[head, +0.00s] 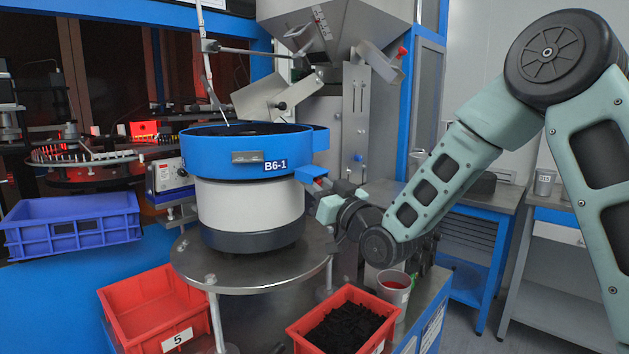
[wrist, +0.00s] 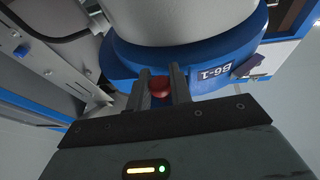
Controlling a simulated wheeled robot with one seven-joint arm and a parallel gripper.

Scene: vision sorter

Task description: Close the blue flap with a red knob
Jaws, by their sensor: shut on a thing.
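The blue bowl feeder (head: 215,145) labelled B6-1 stands on a round metal table. A small blue flap (head: 309,172) juts out at the bowl's lower right side, in front of my gripper. Its red knob (wrist: 160,87) sits between my two fingers in the wrist view. My gripper (head: 320,184) is shut on the knob, and the fingers (wrist: 161,90) touch it from both sides. In the wrist view the fingers and knob hide part of the flap, and I cannot tell exactly how far it stands open.
An empty red bin (head: 112,305) is at lower left, and a blue crate (head: 70,222) is at far left. A steel hopper (head: 345,30) rises behind the bowl.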

